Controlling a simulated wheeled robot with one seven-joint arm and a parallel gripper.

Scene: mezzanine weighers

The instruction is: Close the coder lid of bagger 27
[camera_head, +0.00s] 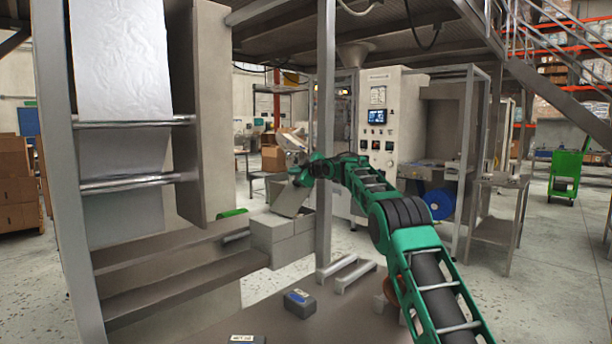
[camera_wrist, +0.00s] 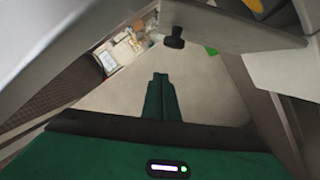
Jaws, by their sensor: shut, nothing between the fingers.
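The coder (camera_head: 283,243) is a grey box on the bagger's frame, left of the upright post in the head view. Its lid (camera_head: 291,199) stands tilted up, open, above the box. In the wrist view a grey panel, seemingly the lid (camera_wrist: 240,38), spans the top and carries a black knob (camera_wrist: 174,38). My gripper (camera_head: 298,181) is at the lid's upper edge in the head view; whether it touches cannot be told. In the wrist view its green fingers (camera_wrist: 161,78) are together and empty, just below the knob. I can read no bagger number.
A grey post (camera_head: 326,120) stands close to my arm. Film (camera_head: 118,55) hangs on rollers at left. A dark block (camera_head: 300,303) and grey bars lie on the plate below. A control cabinet (camera_head: 379,150) and side table (camera_head: 498,182) stand behind; open floor lies right.

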